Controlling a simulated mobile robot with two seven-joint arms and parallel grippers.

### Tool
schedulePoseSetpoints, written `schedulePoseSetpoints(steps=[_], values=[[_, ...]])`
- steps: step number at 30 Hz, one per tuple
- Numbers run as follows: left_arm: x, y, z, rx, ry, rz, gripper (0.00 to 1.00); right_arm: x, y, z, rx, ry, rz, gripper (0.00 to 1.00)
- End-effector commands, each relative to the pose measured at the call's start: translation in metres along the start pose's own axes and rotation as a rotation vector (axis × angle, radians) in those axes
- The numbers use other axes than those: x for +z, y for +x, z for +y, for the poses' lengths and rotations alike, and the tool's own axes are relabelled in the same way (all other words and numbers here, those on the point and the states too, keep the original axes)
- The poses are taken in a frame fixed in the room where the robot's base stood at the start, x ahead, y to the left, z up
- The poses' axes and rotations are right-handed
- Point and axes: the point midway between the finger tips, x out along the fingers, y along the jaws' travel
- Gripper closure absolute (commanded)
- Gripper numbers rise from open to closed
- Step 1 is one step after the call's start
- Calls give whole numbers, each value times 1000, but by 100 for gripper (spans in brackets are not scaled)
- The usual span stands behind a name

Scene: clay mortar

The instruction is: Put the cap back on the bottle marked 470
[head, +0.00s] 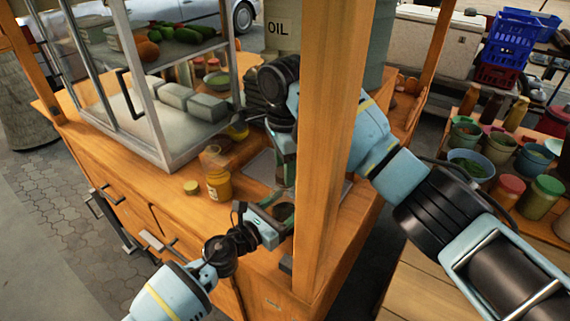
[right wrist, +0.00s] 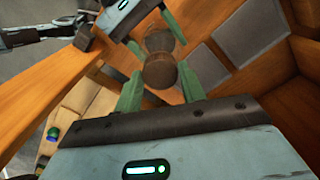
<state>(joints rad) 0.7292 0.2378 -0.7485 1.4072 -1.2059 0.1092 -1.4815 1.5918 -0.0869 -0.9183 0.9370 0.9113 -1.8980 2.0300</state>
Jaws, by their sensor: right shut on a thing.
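A yellow-orange bottle (head: 219,184) stands on the wooden counter left of my grippers; its marking is too small to read. A small yellowish cap (head: 191,187) lies on the counter just left of it. My right gripper (head: 284,172) is shut on a brown rounded thing (right wrist: 160,71), seen between its green fingers in the right wrist view. My left gripper (head: 277,217) is low at the counter's front, its fingers on either side of a brown clay piece (head: 283,211). I cannot tell whether they grip it. The two brown parts nearly meet in the right wrist view.
A wooden post (head: 335,130) stands in front of my right arm and hides part of it. A glass case (head: 165,105) stands behind the bottle. Several jars and bowls crowd a side table (head: 430,255). The counter in front of the cap is clear.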

Motion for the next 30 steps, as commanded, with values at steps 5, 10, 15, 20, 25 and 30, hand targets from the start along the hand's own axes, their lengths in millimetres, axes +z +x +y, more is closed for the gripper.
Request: schedulePoseSetpoints(steps=[5, 10, 15, 20, 25, 30], values=[[-1, 0, 0, 0, 0, 2, 100, 0, 0, 0, 0, 126, -2, 81], [-1, 0, 0, 0, 0, 2, 100, 0, -1, 0, 0, 134, 0, 81], [-1, 0, 0, 0, -1, 2, 100, 0, -1, 0, 0, 133, 0, 52], [-1, 0, 0, 0, 0, 2, 100, 0, 0, 0, 0, 133, 0, 38], [-1, 0, 0, 0, 0, 2, 100, 0, 0, 0, 0, 132, -1, 38], [-1, 0, 0, 0, 0, 2, 100, 0, -6, 0, -1, 132, -1, 38]])
